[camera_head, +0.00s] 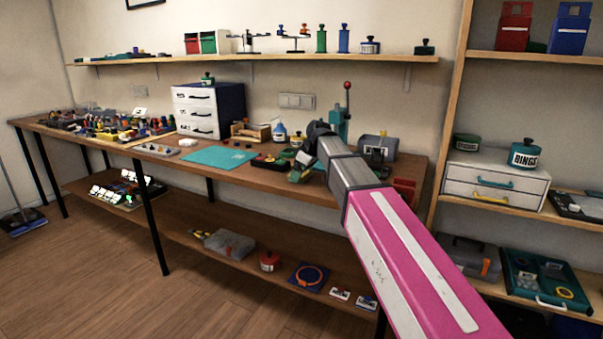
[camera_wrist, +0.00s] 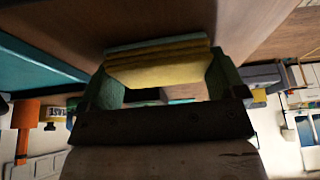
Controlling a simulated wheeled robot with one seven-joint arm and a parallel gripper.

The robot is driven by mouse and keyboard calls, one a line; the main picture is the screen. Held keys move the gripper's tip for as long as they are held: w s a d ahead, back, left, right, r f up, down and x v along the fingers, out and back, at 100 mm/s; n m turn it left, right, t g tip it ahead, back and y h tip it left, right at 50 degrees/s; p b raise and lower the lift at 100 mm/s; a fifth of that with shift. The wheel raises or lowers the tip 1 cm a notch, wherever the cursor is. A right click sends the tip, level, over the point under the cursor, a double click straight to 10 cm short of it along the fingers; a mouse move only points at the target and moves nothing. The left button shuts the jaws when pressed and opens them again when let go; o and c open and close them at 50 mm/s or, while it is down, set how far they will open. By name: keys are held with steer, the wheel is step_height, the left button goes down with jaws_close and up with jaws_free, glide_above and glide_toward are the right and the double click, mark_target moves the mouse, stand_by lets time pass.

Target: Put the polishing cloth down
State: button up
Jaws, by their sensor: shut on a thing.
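The polishing cloth (camera_wrist: 160,70) is a folded stack of yellow and teal layers in the wrist view. It is held between the two green fingers of my gripper (camera_wrist: 163,62). In the head view my gripper (camera_head: 302,168) is over the right part of the workbench (camera_head: 165,158), near its front edge. I cannot clearly make out the cloth there. Whether the cloth touches the bench top cannot be told.
A teal mat (camera_head: 220,157) lies flat left of my gripper. A drawer unit (camera_head: 196,112), a small wooden holder (camera_head: 250,132) and a green press (camera_head: 340,122) stand along the back. The left end is crowded with small parts. The mat looks mostly bare.

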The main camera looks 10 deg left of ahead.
steer(key=shift+f, duration=0.2)
steer(key=o, duration=0.7)
steer(key=shift+d, duration=0.1)
steer(key=shift+s+f, duration=0.1)
steer(key=shift+r, duration=0.35)
steer(key=v, duration=1.2)
steer(key=shift+r, duration=0.1)
